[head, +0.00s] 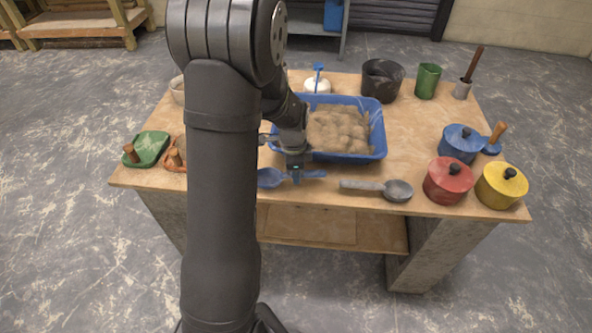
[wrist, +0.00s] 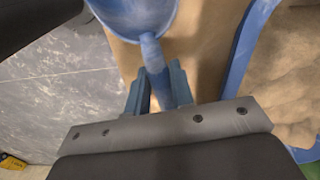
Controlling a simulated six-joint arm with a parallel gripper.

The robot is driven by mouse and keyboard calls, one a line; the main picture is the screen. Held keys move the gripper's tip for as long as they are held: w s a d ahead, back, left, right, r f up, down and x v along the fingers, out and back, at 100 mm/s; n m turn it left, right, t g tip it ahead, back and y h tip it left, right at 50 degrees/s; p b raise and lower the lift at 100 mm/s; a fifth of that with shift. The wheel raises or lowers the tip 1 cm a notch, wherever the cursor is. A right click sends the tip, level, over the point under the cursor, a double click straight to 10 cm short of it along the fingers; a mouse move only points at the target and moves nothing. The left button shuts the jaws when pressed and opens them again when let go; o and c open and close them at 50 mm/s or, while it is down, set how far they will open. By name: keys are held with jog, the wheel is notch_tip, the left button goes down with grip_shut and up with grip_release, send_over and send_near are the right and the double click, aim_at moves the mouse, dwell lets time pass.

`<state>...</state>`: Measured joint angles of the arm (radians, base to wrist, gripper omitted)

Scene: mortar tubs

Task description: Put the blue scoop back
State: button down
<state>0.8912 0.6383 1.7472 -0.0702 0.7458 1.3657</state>
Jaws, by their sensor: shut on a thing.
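The blue scoop (head: 270,178) is at the front edge of the wooden table in the head view, its bowl to the left and its handle to the right. My gripper (head: 296,176) is shut on its handle. In the wrist view the scoop (wrist: 150,50) runs down from its bowl at the top, and its handle passes between the two fingers of my gripper (wrist: 158,82). I cannot tell whether the scoop touches the table. The blue tub (head: 378,140), holding brown mortar or sand, stands just behind my gripper; its rim (wrist: 245,45) shows at right in the wrist view.
A grey scoop (head: 397,190) lies right of my gripper. Red (head: 447,182), yellow (head: 500,187) and blue (head: 460,143) lidded pots stand at the right. A black bucket (head: 381,80) and green cup (head: 427,82) stand behind. A green float (head: 150,148) lies left. My arm hides part of the table.

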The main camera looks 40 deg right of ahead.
jog(key=shift+f, duration=0.35)
dwell(0.3)
jog(key=c, duration=1.2)
grip_release()
jog(key=shift+o, duration=0.2)
notch_tip(320, 180, up, 17)
jog(key=shift+w+a+r, duration=0.2)
jog(key=shift+w+a, duration=0.05)
jog(key=shift+a, duration=0.1)
jog(key=shift+f, duration=0.1)
jog(key=f, duration=1.7)
jog(key=shift+s+d+f, duration=0.15)
jog(key=shift+s+d, duration=0.1)
jog(key=shift+d, duration=0.1)
